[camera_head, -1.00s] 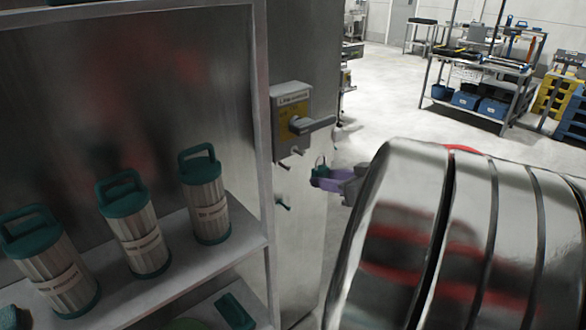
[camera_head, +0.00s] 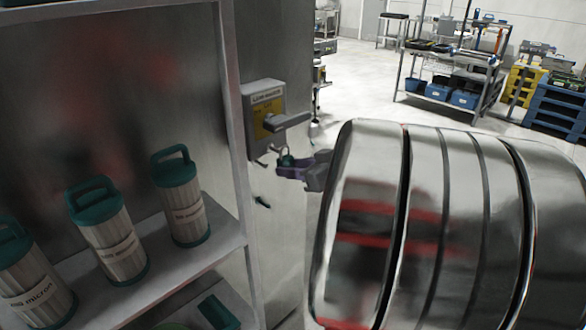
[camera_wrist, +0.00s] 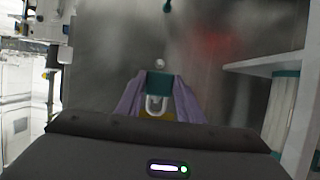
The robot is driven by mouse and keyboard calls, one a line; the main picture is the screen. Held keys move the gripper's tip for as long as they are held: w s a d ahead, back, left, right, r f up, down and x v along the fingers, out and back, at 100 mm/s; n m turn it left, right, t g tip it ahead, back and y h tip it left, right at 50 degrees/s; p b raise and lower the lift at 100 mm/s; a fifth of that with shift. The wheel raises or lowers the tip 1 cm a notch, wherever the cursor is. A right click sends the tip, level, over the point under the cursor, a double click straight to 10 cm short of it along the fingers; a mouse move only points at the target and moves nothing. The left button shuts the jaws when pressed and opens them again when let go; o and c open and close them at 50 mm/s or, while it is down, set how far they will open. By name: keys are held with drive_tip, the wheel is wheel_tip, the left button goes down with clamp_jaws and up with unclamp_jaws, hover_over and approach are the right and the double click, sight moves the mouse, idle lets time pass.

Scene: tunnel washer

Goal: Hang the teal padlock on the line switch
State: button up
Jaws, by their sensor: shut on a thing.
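The teal padlock (camera_head: 287,161) is held in my gripper (camera_head: 290,171), its shackle pointing up in the head view. In the wrist view the padlock (camera_wrist: 160,84) sits between the purple fingers of my gripper (camera_wrist: 158,92), with its pale shackle (camera_wrist: 150,104) toward the bottom of the picture. The line switch (camera_head: 264,112) is a grey box with a yellow label and a grey lever handle, on a metal wall. The padlock appears just below the handle, near small pegs under the box. Whether the shackle touches anything, I cannot tell.
A shelf (camera_head: 225,240) with several teal-capped filter cartridges (camera_head: 107,232) stands left of the switch. A teal hook (camera_head: 262,201) is on the wall below the switch. Open floor (camera_head: 350,75) and a rack with blue bins (camera_head: 450,95) lie behind.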

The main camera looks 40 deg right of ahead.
drive_tip(key=shift+w+f, duration=0.1)
drive_tip(key=shift+w, duration=1.2)
drive_tip(key=shift+w+f, duration=0.5)
drive_tip(key=shift+f, duration=0.1)
drive_tip(key=o, duration=1.2)
drive_tip(key=shift+a, duration=0.1)
drive_tip(key=shift+s, duration=0.1)
drive_tip(key=v, duration=1.3)
drive_tip(key=shift+s+r, duration=0.1)
drive_tip(key=shift+s, duration=0.1)
